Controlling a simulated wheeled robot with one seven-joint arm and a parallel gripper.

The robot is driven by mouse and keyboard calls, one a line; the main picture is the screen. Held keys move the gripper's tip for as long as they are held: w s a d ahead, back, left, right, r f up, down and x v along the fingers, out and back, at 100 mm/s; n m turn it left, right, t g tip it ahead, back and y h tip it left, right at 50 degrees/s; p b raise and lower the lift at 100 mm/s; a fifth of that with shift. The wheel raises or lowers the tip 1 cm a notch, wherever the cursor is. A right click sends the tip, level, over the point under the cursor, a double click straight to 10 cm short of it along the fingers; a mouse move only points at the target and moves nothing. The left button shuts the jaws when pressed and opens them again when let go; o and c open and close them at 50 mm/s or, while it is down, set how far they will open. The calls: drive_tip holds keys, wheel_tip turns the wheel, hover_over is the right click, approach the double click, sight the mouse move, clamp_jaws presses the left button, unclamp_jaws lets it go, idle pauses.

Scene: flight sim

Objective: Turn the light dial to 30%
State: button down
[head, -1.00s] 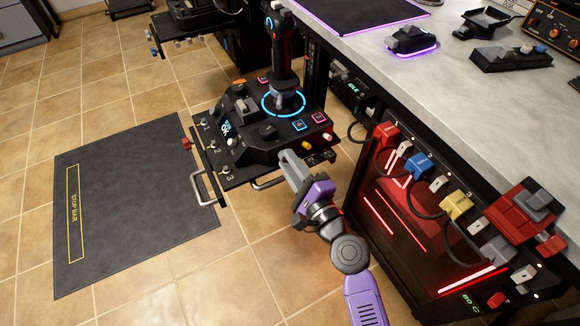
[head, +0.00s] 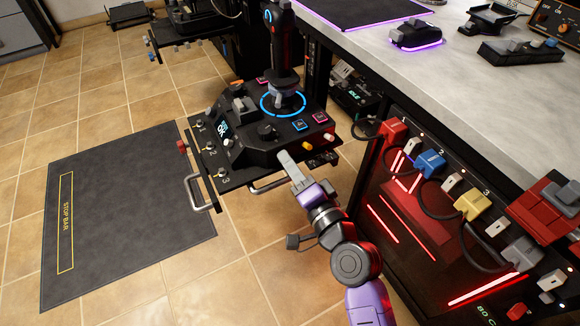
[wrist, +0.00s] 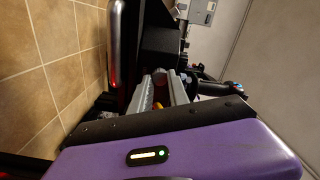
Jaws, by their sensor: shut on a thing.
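The black flight console (head: 250,155) with the joystick (head: 283,60) stands left of the bench. A small cyan display (head: 222,128) on it is too small to read surely. A yellow knob (head: 307,145) and a pale pink knob (head: 329,136) sit on its near right face. My gripper (head: 284,158) is at that face, just left of the yellow knob. In the wrist view its grey fingers (wrist: 162,92) are close together, with a yellow bit (wrist: 158,105) showing between them. They are shut on a small console part, mostly hidden; I cannot tell surely which knob is the light dial.
A silver handle (head: 200,193) and numbered toggles (head: 212,150) are on the console's left side. A rack of coloured plugs (head: 430,165) stands close right of my arm, under the grey bench top (head: 450,85). A dark mat (head: 130,215) lies on open floor at left.

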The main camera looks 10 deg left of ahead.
drive_tip(key=shift+n, duration=0.3)
drive_tip(key=c, duration=1.3)
unclamp_jaws()
drive_tip(key=shift+o, duration=0.2)
drive_tip(key=v, duration=0.8)
drive_tip(key=shift+w, duration=0.1)
